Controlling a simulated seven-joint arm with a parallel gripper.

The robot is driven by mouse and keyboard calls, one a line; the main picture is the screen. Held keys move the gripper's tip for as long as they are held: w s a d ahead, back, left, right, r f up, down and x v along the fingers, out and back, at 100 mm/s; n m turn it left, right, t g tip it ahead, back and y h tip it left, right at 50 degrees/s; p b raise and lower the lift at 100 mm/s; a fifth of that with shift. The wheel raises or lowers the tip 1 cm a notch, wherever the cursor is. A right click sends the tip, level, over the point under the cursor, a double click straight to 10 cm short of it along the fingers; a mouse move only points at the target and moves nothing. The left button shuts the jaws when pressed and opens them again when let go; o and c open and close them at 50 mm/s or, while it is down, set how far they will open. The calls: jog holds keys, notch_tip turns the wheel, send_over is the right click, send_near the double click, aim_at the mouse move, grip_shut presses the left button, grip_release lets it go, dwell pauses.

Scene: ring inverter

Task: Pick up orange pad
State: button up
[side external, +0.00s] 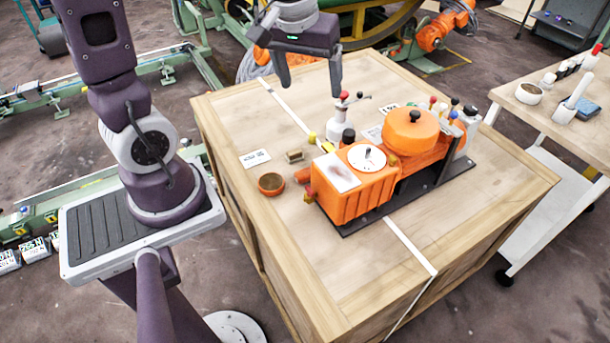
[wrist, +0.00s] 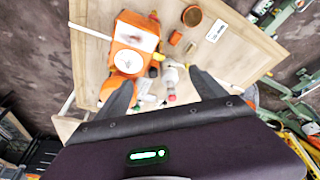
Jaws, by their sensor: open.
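No separate flat orange pad stands out clearly. An orange machine (side external: 358,200) sits on a black base plate on the wooden crate top, with a round orange disc (side external: 411,130) with a black knob on its right part. The machine's box part shows in the wrist view (wrist: 122,37), with a white dial. A small orange piece (wrist: 175,37) lies beside it in the wrist view. My gripper (side external: 310,92) hangs open and empty above the far side of the crate, left of the disc. In the wrist view its fingers (wrist: 162,75) are spread around small bottles below.
The wooden crate top (side external: 240,105) has free room at its left and front. A brown bowl (side external: 271,184), a small tan block (side external: 294,156) and a white label (side external: 255,158) lie left of the machine. Red-capped and black-capped bottles stand behind it. A wooden side table (side external: 530,115) is at right.

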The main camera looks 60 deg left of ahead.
jog(key=w+a+f+n+g, duration=0.1)
jog(key=w+a+f+n, duration=0.15)
jog(key=f, duration=0.35)
jog(key=w+a+f+n+g, duration=0.1)
jog(key=w+a+f+n, duration=0.1)
jog(key=w+a+f, duration=0.3)
jog(key=n+g+h, duration=0.1)
jog(key=n+h, duration=0.1)
jog(key=n, duration=0.3)
send_over(305, 172)
jog(key=f, duration=1.7)
jog(key=shift+s+f, duration=0.2)
jog(key=shift+f, duration=0.05)
notch_tip(305, 172, down, 7)
jog(key=shift+w+f, duration=0.15)
jog(key=c, duration=1.4)
jog(key=shift+c, duration=0.2)
notch_tip(305, 172, up, 10)
